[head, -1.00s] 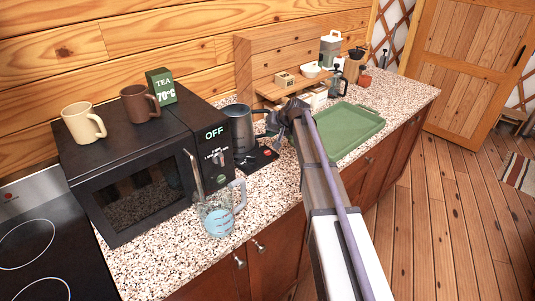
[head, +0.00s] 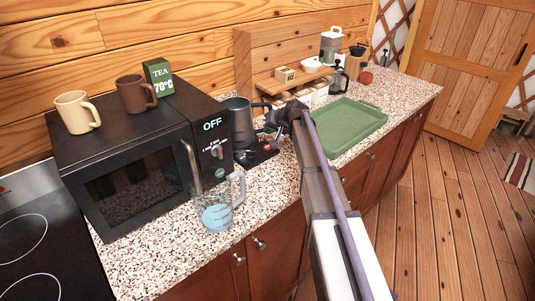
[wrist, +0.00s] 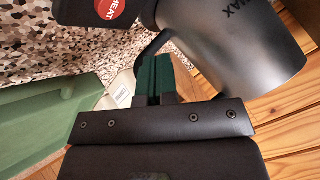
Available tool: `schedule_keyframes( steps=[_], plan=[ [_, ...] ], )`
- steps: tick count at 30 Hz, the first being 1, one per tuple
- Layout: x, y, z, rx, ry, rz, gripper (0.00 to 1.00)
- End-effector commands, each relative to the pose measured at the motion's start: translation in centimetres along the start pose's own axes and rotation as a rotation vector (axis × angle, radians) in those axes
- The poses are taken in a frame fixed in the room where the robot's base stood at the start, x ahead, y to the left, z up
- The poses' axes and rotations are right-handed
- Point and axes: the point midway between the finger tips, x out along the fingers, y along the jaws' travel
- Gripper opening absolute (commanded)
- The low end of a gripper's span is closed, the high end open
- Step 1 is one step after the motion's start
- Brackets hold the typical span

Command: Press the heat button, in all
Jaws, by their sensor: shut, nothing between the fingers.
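The heat button (wrist: 111,8) is a red disc lettered HEAT on a black base, at the top of the wrist view, partly cut off. In the head view the red button (head: 267,149) shows small on the black kettle base (head: 249,160). The dark grey kettle (head: 240,122) stands at that base; its side marked MAX (wrist: 230,45) fills the upper right of the wrist view. My gripper (wrist: 153,62), with green fingers, is shut and empty. It is close to the base and kettle handle, apart from the button in the wrist view.
A black microwave (head: 130,150) reading OFF stands left, with two mugs and a tea sign on top. A glass measuring jug (head: 217,212) with blue liquid stands in front. A green tray (head: 350,122) lies right. A wooden shelf (head: 290,82) is behind.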

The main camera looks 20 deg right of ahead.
Motion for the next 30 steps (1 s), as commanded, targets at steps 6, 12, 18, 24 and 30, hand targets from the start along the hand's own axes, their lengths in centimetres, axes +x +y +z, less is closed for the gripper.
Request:
schedule_keyframes(
  steps=[6,12,18,24,30],
  plan=[
    [2.6,1.9,1.9,0.0,-0.001,0.0,0.0],
    [3.1,2.2,2.2,0.001,-0.002,0.001,0.0],
    [3.0,2.2,2.2,0.001,-0.002,0.001,0.0],
    [3.0,2.2,2.2,0.001,-0.002,0.001,0.0],
    [3.0,2.2,2.2,0.0,-0.002,0.001,0.0]
  ],
)
